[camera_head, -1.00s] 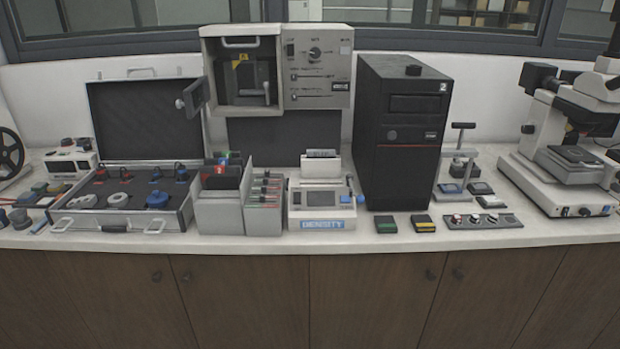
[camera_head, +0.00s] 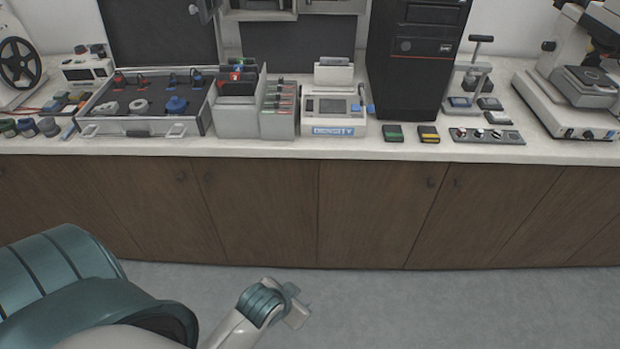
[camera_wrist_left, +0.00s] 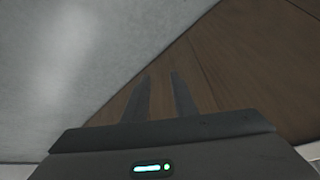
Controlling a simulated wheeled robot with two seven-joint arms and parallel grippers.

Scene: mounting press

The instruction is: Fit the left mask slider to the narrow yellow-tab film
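A small black block with a yellow strip (camera_head: 429,135) lies near the counter's front edge, right of the centre. It may be the yellow-tab film. A flat grey strip with several small knobs (camera_head: 487,136) lies to its right; I cannot tell which part is the left mask slider. My left gripper (camera_head: 297,306) is low in front of the cabinets, well below and apart from the counter. In the left wrist view its two fingers (camera_wrist_left: 161,95) are apart with nothing between them. My right gripper is not in view.
A green-striped black block (camera_head: 393,133) lies beside the yellow one. A lever press (camera_head: 472,75) stands behind the knob strip, a black tower (camera_head: 415,65) to its left, a microscope (camera_head: 570,95) to its right. The density meter (camera_head: 333,110) stands left. The floor before the cabinets (camera_head: 320,215) is free.

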